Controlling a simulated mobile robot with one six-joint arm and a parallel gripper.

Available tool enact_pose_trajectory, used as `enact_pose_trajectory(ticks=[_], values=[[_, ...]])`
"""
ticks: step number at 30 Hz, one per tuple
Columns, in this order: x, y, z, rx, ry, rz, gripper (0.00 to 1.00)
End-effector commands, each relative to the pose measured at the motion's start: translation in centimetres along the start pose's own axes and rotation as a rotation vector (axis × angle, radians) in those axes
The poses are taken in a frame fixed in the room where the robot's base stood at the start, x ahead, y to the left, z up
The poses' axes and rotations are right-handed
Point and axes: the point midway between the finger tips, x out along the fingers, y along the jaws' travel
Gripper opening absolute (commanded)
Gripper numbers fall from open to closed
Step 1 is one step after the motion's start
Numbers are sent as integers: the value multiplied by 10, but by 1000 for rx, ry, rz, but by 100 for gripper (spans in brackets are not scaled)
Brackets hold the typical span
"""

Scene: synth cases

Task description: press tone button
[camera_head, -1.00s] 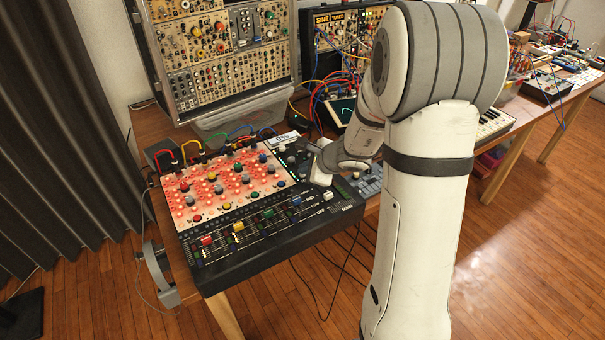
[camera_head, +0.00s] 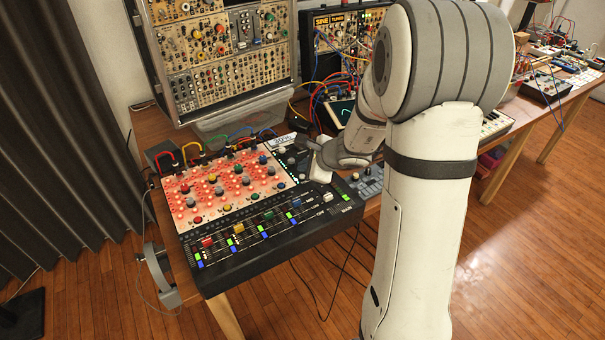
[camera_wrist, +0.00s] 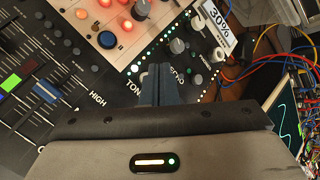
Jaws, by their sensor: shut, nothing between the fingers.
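The mixing console (camera_head: 270,235) lies on the table in the head view, with a lit red knob panel and a darker fader section. In the wrist view, the partly covered label starting "TON" (camera_wrist: 133,88) shows on the black panel, just left of my gripper (camera_wrist: 161,70). My fingers are shut with nothing between them and point down at the panel beside this label. The tone button itself is not clearly seen; the fingers may hide it. I cannot tell whether the tips touch the panel.
A small white display (camera_wrist: 216,20) reads 30%. Grey knobs (camera_wrist: 178,46) stand close to the fingers, and faders (camera_wrist: 45,92) lie to the left. Coloured cables (camera_wrist: 262,50) hang at the right. A modular rack (camera_head: 225,50) stands behind the console.

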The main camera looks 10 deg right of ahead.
Motion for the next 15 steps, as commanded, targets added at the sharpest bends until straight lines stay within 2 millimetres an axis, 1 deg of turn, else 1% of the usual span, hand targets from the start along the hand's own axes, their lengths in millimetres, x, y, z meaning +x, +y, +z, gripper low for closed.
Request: enact_pose_trajectory(ticks=[1, 3, 15], values=[[-6, -5, 4, -1, 0, -1, 0], [-11, -8, 8, -1, 0, -1, 0], [-37, -27, 27, 0, 0, 0, 0]])
